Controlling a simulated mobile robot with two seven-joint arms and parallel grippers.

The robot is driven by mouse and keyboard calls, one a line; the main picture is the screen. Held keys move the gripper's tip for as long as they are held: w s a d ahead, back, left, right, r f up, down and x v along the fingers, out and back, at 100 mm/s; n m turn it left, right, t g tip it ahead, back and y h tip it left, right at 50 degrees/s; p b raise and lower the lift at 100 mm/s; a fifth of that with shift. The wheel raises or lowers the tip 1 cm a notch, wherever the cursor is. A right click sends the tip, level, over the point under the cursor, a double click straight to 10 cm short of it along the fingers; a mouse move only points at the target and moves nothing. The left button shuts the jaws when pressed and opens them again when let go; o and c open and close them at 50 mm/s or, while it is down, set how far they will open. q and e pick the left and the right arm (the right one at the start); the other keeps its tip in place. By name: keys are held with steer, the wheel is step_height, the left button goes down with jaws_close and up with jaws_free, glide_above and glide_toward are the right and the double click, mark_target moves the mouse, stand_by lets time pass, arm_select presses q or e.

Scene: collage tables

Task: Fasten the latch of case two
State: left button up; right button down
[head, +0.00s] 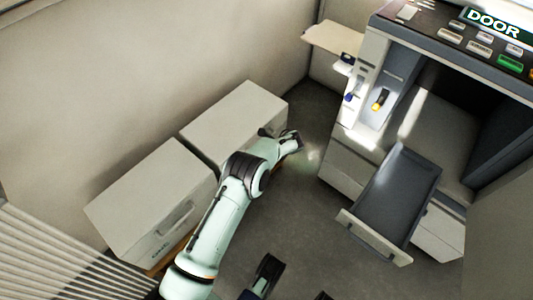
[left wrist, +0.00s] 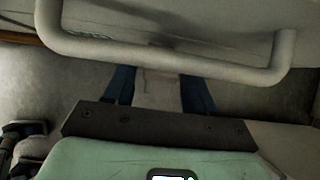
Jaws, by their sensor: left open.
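Two pale cases stand along the left wall: a nearer one (head: 150,200) and a farther one (head: 235,115). The nearer has a handle (head: 176,218) and a small unreadable mark on its front; I cannot tell which is case two. My left gripper (head: 296,141) is at the farther case's front right corner and looks empty. In the left wrist view a pale bar handle (left wrist: 170,62) crosses in front of the open left gripper (left wrist: 158,90), whose dark blue fingers are apart. My arm hides much of the farther case's front, and no latch shows clearly.
A grey cabinet with an open drawer (head: 398,195) stands at the right, under a panel of buttons and a DOOR sign (head: 493,22). Grey floor (head: 310,220) is clear between cases and drawer. Dark parts of mine (head: 264,275) show at the bottom edge.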

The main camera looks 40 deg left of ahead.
arm_select(q)
steer(key=p+v, duration=0.3)
steer(key=v, duration=0.9)
steer(key=shift+d+r, duration=0.15)
steer(key=shift+r, duration=0.1)
arm_select(e)
steer(key=w+r+t, duration=0.2)
steer(key=w+r, duration=0.2)
steer(key=w, duration=0.3)
steer(key=shift+a+n, duration=0.3)
steer(key=shift+a, duration=0.1)
arm_select(q)
steer(key=shift+s+d+f, duration=0.1)
arm_select(e)
steer(key=shift+s, duration=0.1)
